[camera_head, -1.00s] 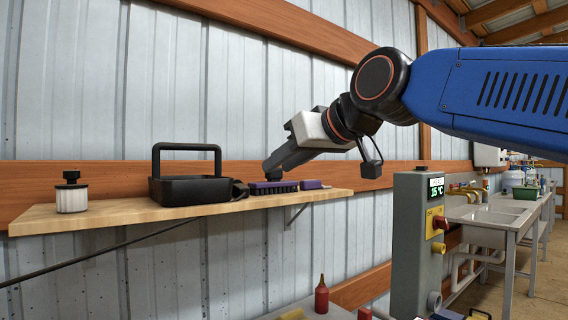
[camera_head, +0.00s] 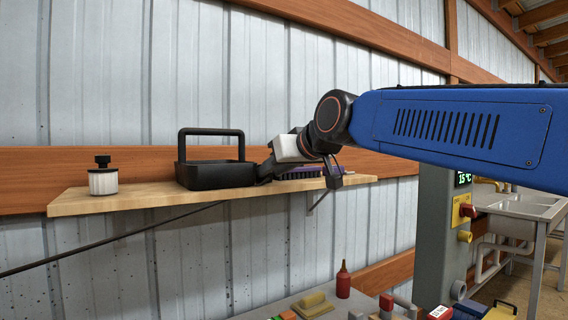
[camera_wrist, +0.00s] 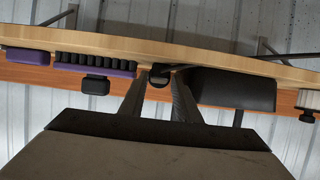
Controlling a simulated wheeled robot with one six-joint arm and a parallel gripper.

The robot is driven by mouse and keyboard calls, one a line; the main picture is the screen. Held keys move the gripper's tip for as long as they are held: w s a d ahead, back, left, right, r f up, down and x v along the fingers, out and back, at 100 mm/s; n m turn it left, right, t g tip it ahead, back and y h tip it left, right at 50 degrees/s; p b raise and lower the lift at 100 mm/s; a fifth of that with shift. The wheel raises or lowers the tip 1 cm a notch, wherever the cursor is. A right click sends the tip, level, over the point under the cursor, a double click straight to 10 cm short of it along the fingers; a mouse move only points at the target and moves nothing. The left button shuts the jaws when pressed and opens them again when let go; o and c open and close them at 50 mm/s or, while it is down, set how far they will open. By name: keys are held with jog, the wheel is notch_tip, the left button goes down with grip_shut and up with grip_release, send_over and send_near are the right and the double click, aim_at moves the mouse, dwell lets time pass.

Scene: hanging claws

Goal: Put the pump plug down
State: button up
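My gripper (camera_wrist: 159,84) is at the shelf, to the right of the black tray. In the wrist view its two dark fingers stand apart. A small rounded black piece (camera_wrist: 160,76) shows between the fingertips, near the tray's end; I cannot tell whether they touch it. In the head view my gripper (camera_head: 268,170) partly covers this spot. A white ribbed cylinder with a black knob (camera_head: 103,181) stands upright at the shelf's left end, well apart from my gripper. It shows at the right edge of the wrist view (camera_wrist: 307,99). I cannot tell which one is the pump plug.
The wooden shelf (camera_head: 140,199) holds the black tray with a tall handle (camera_head: 212,175). A purple brush (camera_wrist: 97,66) and another purple block (camera_wrist: 27,57) lie beside it. Free shelf shows between cylinder and tray. Below are a red bottle (camera_head: 343,281) and a grey control box (camera_head: 437,235).

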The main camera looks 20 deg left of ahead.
jog(key=shift+x, duration=1.75)
jog(key=c, duration=0.7)
jog(key=shift+d, duration=0.1)
